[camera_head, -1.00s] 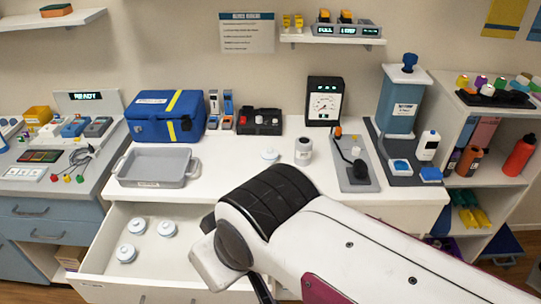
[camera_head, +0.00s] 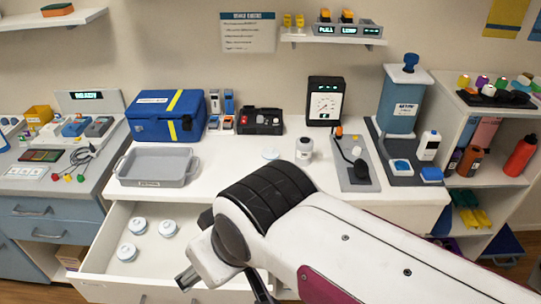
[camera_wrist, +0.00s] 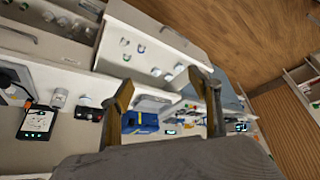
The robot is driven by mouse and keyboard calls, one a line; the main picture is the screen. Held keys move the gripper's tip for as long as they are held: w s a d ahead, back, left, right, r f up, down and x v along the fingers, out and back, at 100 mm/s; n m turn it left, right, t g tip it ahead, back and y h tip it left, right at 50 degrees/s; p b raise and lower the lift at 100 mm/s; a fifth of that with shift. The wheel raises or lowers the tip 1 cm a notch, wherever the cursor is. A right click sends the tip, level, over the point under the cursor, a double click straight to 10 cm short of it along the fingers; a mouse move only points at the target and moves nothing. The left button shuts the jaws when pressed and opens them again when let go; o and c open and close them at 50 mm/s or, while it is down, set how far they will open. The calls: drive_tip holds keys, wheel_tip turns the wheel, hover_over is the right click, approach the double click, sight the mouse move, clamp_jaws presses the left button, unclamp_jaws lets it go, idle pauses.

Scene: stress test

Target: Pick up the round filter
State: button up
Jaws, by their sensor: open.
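Three round white-and-blue filters (camera_head: 139,225), (camera_head: 168,228) and (camera_head: 126,252) lie apart in the left part of the open white drawer (camera_head: 90,262). A flat pale round disc (camera_head: 270,154) lies on the counter; I cannot tell whether it is a filter. My gripper (camera_head: 186,280) is over the drawer's front, right of and nearer than the filters, touching none. In the wrist view my gripper (camera_wrist: 160,78) has its two fingers spread with nothing held between them. Several small round pieces (camera_wrist: 140,49) show in the drawer there. My arm hides the drawer's right part.
A grey tray (camera_head: 155,182) and a blue case (camera_head: 166,130) stand on the counter above the drawer. A white jar (camera_head: 304,148), a gauge box (camera_head: 324,102) and a blue dispenser (camera_head: 402,100) stand further right. The drawer floor around the filters is clear.

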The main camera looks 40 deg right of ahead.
drive_tip(key=w+r+m+t, duration=0.1)
drive_tip(key=w+r+t, duration=0.15)
drive_tip(key=w, duration=0.85)
drive_tip(key=w+r+m+t, duration=0.2)
drive_tip(key=w+r, duration=0.1)
drive_tip(key=w, duration=0.8)
drive_tip(key=w+d+f+m+t+h, duration=0.1)
drive_tip(key=w+d+m+h, duration=0.1)
drive_tip(key=w+d, duration=0.5)
drive_tip(key=w+d+f+m+t+h, duration=0.15)
drive_tip(key=w+d, duration=0.25)
drive_tip(key=w, duration=0.5)
drive_tip(key=w+d+f+m+g+h, duration=0.2)
drive_tip(key=w+d+f+m+h, duration=0.15)
drive_tip(key=d, duration=0.45)
drive_tip(key=m+g+h, duration=0.6)
drive_tip(key=g+h, duration=0.1)
drive_tip(key=g, duration=0.2)
approach(269, 154)
drive_tip(key=x, duration=0.3)
drive_tip(key=shift+d+r, duration=0.15)
drive_tip(key=shift+d, duration=0.05)
drive_tip(key=shift+w, duration=0.1)
